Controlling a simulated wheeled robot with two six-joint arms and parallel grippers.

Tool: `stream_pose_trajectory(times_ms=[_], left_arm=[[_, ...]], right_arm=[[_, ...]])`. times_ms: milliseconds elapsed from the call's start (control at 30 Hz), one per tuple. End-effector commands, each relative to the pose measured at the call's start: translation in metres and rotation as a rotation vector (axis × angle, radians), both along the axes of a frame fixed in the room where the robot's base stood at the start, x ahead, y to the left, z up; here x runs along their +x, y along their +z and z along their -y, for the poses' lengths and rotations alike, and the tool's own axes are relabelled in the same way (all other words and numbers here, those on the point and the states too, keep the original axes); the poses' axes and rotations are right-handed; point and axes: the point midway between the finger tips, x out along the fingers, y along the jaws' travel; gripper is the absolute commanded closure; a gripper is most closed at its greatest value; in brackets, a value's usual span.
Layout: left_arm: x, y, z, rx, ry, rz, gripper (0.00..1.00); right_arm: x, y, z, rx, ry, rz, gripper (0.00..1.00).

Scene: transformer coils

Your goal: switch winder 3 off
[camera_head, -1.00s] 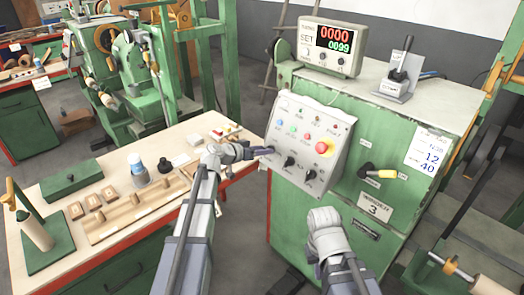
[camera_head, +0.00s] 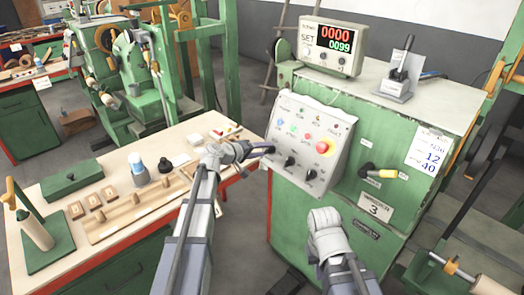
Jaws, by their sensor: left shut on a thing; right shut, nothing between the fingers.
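Winder 3's green cabinet (camera_head: 400,130) carries a plate (camera_head: 375,208) with the number 3. My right gripper (camera_head: 325,218) is shut and empty, in front of the cabinet below the panel.
A counter box (camera_head: 331,46) on top reads 0000 and 0099. A lever unit (camera_head: 397,75) stands beside it. A yellow-tipped handle (camera_head: 380,173) juts from the cabinet front. A workbench (camera_head: 120,163) with wooden blocks and a green box is on the left.

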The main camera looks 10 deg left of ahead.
Motion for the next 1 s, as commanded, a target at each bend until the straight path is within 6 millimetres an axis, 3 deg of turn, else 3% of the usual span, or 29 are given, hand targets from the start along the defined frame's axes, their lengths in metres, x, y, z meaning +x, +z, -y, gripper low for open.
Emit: stream_pose_trajectory(times_ms=[500, 1000], left_arm=[[-0.0005, -0.0014, -0.0008, -0.265, 0.13, -0.178, 1.0], [-0.0007, -0.0015, -0.0009, -0.328, 0.161, -0.221, 1.0]], right_arm=[[0.0, -0.0017, 0.0, 0.0, 0.0, 0.0, 1.0], [0.0, -0.002, 0.0, 0.0, 0.0, 0.0, 1.0]])
